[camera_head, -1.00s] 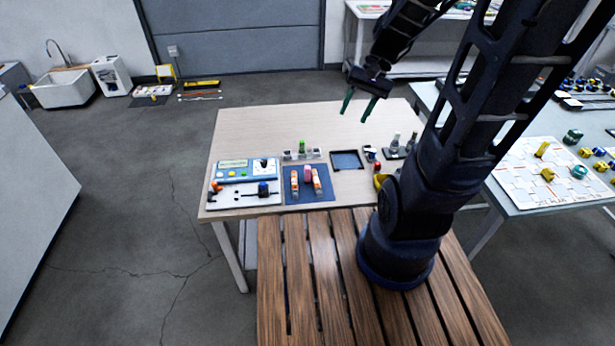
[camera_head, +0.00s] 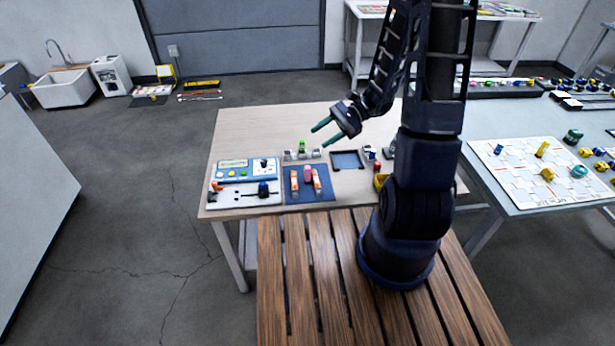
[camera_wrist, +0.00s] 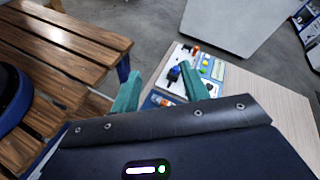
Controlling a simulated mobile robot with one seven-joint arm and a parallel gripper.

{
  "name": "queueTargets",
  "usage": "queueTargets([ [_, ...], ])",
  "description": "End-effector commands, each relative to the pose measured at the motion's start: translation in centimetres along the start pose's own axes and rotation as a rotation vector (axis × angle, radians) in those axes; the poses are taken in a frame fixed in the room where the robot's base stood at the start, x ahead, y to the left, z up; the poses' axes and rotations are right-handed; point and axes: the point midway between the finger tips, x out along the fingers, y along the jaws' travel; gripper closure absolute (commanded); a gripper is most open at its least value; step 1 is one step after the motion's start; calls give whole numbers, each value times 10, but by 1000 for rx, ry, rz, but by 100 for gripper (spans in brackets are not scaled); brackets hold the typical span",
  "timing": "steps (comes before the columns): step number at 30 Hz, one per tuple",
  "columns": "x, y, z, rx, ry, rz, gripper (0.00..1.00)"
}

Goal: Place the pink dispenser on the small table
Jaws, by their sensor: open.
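A small pink item (camera_head: 308,171), which looks like the pink dispenser, stands on a blue mat (camera_head: 296,197) between two orange-and-white items. The mat lies near the front edge of a light wood-topped table (camera_head: 265,130). I cannot tell for sure whether this is the small table. My gripper (camera_head: 319,137) is open and empty, above the table and up from the pink item in the picture. In the wrist view my two green fingers (camera_wrist: 160,85) are spread apart, and the pink item cannot be made out there.
A blue-and-white control panel (camera_head: 246,170) lies left of the mat. A dark square tray (camera_head: 333,157) and small bottles are to the right. A slatted wooden bench (camera_head: 290,270) is in front. A second table (camera_head: 520,205) with a white puzzle board stands at right. The wood table's back is clear.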

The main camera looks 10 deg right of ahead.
Motion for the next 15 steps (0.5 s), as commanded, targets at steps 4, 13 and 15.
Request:
queueTargets([
  [4,9,-4,-23,95,-76,-88,55],
  [13,25,-8,-70,277,-203,-273,55],
  [15,29,-8,-80,317,-227,-314,55],
])
